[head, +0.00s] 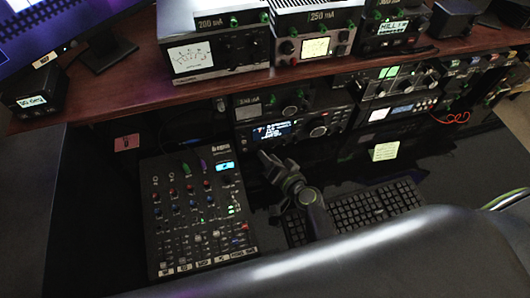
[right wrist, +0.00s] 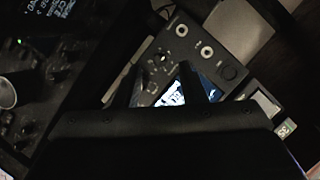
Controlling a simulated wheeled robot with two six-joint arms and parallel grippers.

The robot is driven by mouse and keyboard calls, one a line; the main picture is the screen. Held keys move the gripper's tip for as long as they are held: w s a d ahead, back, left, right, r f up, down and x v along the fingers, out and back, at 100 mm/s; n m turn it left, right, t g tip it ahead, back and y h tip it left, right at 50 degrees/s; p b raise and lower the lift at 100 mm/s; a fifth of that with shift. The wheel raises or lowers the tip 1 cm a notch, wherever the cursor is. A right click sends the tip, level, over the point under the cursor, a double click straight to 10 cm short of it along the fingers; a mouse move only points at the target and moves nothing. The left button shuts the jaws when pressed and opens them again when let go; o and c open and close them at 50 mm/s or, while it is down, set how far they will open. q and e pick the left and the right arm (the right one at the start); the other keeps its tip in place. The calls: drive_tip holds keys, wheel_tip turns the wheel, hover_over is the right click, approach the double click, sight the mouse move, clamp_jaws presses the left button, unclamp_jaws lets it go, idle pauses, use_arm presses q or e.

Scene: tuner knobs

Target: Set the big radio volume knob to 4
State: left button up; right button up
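A black radio (head: 345,118) with a lit blue-white display (head: 270,131) stands under the wooden shelf, behind the desk. A large round knob (head: 318,131) is on its front, right of the display. I cannot tell which knob sets the volume, nor read its setting. My right gripper (head: 270,160) is in front of and below the radio, apart from the knobs. In the right wrist view its two dark fingers (right wrist: 170,88) are spread with nothing held between them. A large light knob (right wrist: 7,92) is cut off at that view's left edge. My left gripper is not in view.
A wooden shelf (head: 130,105) with meters overhangs the radio. More radio units with a yellow note (head: 385,151) stand to the right.

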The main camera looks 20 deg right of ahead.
drive_tip(key=shift+x, duration=1.35)
clamp_jaws()
